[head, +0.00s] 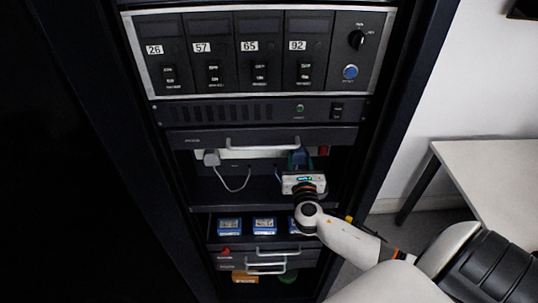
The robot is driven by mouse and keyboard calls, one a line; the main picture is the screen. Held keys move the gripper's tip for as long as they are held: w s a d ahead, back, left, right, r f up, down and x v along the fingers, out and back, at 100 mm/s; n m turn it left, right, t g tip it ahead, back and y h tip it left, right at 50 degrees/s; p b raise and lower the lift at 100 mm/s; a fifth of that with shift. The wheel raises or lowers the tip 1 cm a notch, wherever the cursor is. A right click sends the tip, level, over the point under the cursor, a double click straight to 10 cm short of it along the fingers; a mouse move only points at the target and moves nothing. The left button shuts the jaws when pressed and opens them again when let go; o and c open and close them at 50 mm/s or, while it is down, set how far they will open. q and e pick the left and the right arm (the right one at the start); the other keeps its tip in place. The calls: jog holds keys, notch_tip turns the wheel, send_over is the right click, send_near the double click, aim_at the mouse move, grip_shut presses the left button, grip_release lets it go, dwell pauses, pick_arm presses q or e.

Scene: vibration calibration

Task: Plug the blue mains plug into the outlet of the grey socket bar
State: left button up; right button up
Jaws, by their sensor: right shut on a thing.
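The grey socket bar (250,154) runs along the back of an open shelf in the rack, below a drawer handle. The blue mains plug (299,159) is at the right part of the bar, in front of my right gripper (301,172). My right gripper is shut on the blue plug and reaches into the shelf from below right. The gripper body hides part of the plug, and I cannot tell whether its pins are in the outlet. My left gripper is not in view.
A white plug (211,158) with a pale cord (235,183) sits at the bar's left end. A red switch (323,151) is at its right end. Blue-labelled boxes (264,224) stand on the shelf below. A white table (490,175) is at right.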

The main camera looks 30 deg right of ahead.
aim_at(299, 159)
jog(key=shift+w+d+r, duration=0.2)
jog(key=shift+w, duration=0.05)
dwell(0.7)
jog(key=o, duration=1)
jog(key=shift+f, duration=0.1)
jog(key=shift+o, duration=0.2)
jog(key=shift+s+a+f, duration=0.1)
jog(key=shift+p+v, duration=0.65)
jog(key=shift+v, duration=1.8)
jog(key=shift+a, duration=0.1)
